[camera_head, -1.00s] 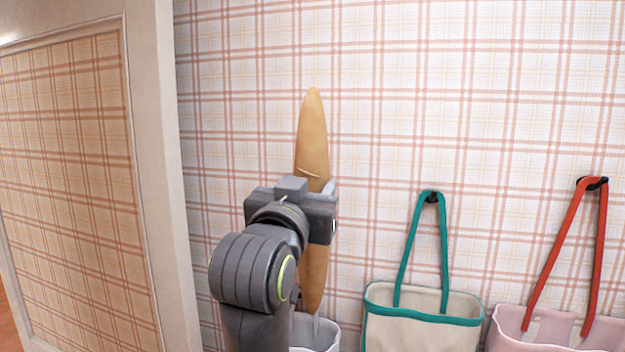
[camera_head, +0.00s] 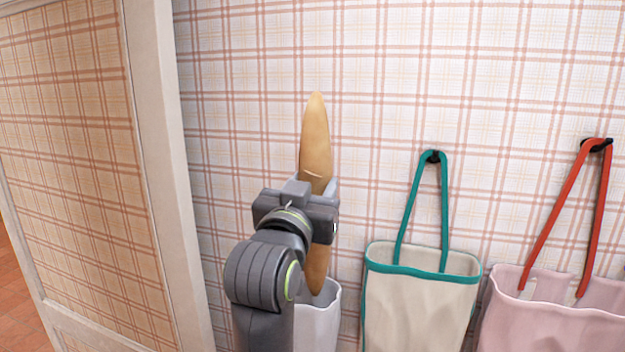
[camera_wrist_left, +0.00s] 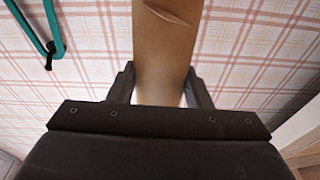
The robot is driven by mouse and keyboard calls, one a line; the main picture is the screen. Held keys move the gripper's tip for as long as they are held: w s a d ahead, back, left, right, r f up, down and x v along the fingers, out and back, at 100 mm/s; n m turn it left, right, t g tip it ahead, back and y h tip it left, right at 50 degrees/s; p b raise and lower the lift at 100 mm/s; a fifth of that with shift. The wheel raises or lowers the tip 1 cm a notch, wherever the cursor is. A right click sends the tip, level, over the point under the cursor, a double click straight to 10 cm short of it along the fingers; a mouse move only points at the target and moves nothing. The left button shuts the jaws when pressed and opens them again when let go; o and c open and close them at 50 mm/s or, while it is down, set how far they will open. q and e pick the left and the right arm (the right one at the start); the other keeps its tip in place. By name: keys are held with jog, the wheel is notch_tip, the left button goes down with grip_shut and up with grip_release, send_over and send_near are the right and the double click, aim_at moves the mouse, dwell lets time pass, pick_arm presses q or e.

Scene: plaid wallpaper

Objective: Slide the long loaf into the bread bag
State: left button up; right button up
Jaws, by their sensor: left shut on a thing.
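The long loaf (camera_head: 316,135) is held upright by my left gripper (camera_head: 325,190), which is shut around its middle. The loaf's lower tip is at the mouth of a white-grey bag (camera_head: 318,327); my arm hides part of that bag, and I cannot tell how far inside the tip is. In the left wrist view the loaf (camera_wrist_left: 160,50) stands between the two fingers (camera_wrist_left: 160,92). My right gripper is not in view.
A cream bag with teal trim (camera_head: 420,305) hangs from a hook to the right. A pink bag with red straps (camera_head: 550,325) hangs farther right. A white door frame (camera_head: 165,170) stands at the left. The plaid wall above the bags is clear.

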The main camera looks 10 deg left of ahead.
pick_arm(q)
jog(key=b, duration=0.8)
send_over(312, 272)
jog(key=s, duration=0.1)
jog(key=shift+s+d+f, duration=0.1)
jog(key=shift+f, duration=2.05)
jog(key=shift+s+d+f, duration=0.1)
jog(key=shift+f, duration=2)
jog(key=shift+w+a+f+b, duration=0.1)
jog(key=shift+w+f+b, duration=0.2)
jog(key=shift+f+b, duration=0.95)
jog(key=shift+w+a+f+b, duration=0.1)
jog(key=shift+w+f+b, duration=0.35)
jog(key=shift+f, duration=1.45)
jog(key=shift+w+f+b, duration=0.2)
jog(key=shift+f+b, duration=0.75)
jog(key=shift+f, duration=0.6)
